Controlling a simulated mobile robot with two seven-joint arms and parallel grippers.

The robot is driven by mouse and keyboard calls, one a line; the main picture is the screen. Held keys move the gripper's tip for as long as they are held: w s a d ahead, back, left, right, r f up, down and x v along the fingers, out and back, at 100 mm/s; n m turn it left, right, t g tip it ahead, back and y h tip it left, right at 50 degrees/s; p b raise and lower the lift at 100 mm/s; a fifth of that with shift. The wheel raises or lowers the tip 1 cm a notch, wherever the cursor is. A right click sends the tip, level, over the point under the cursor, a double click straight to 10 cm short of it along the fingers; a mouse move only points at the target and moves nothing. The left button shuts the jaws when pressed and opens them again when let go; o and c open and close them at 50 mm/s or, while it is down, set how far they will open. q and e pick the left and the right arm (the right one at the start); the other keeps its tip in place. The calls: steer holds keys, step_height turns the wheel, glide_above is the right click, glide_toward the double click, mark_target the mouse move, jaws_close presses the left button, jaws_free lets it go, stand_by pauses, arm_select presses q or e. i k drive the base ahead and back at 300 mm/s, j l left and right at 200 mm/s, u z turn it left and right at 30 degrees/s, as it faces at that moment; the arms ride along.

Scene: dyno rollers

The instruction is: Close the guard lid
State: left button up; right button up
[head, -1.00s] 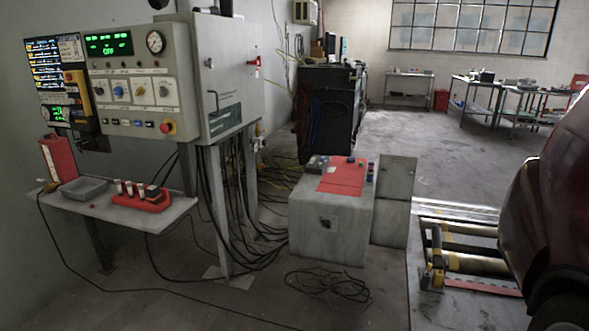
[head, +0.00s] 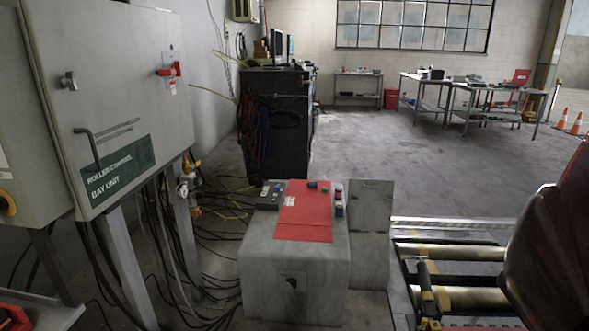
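A grey box-shaped unit (head: 295,275) stands on the floor in the middle of the head view. A flat grey panel (head: 370,235) stands upright along its right side and rises above its top; it looks like the guard lid, swung open, but I cannot make out a hinge. A red plate (head: 304,212) lies on the unit's top, with a small dark control block (head: 270,195) on its left and several small coloured parts around it. Neither of my grippers is in view.
A grey cabinet (head: 110,100) marked "Roller Control Bay Unit" stands at left on metal legs, with loose cables on the floor. Rollers (head: 455,252) and a dark red car (head: 555,250) are at right. A dark cart (head: 275,120) stands behind.

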mark_target(370, 212)
steer(key=i+u, duration=0.35)
steer(key=i+l+u, duration=0.1)
steer(key=i+u, duration=0.25)
steer(key=i+l+u, duration=0.15)
steer(key=u, duration=10.25)
steer(key=i+z, duration=0.4)
steer(key=i, duration=0.55)
